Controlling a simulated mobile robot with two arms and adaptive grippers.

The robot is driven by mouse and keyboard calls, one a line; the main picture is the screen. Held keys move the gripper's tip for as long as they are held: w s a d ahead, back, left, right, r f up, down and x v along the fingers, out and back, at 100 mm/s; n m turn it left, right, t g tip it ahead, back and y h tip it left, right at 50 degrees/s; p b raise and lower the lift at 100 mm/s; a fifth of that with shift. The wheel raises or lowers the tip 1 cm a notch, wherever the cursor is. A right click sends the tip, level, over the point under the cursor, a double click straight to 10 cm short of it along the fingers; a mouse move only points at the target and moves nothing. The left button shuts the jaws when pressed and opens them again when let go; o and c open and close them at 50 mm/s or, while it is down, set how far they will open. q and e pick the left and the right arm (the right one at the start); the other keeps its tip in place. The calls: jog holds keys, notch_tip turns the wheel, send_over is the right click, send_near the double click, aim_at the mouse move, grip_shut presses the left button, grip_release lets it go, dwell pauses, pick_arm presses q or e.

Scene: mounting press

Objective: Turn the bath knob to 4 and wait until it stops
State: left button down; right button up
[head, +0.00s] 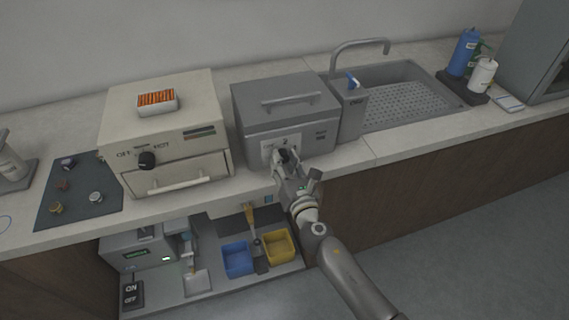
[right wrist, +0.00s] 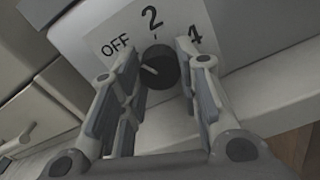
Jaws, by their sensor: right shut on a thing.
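The bath (head: 286,105) is a grey lidded box with a handle on top, standing on the counter beside the sink. Its black knob (right wrist: 160,68) is on the front, on a white label (right wrist: 190,18) marked OFF, 2 and 4. The light line on the knob points left, toward the OFF side. My right gripper (head: 285,163) is at the front of the bath; in the right wrist view its fingers (right wrist: 157,75) are on either side of the knob, shut on it. In the head view the gripper partly hides the knob. My left gripper is not in view.
A cream oven-like box (head: 165,120) with its own OFF/HOT knob stands left of the bath. The sink (head: 405,95) is to the right. A lower shelf holds a blue bin (head: 237,260) and a yellow bin (head: 279,246). The counter edge lies under my right wrist.

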jog(key=m+b, duration=0.1)
jog(key=m, duration=0.4)
jog(key=shift+f+m+b, duration=0.1)
jog(key=shift+m+b, duration=0.2)
jog(key=m, duration=0.5)
jog(key=shift+m+b, duration=0.3)
jog(key=shift+b, duration=0.1)
jog(key=m, duration=1)
jog(key=o, duration=1)
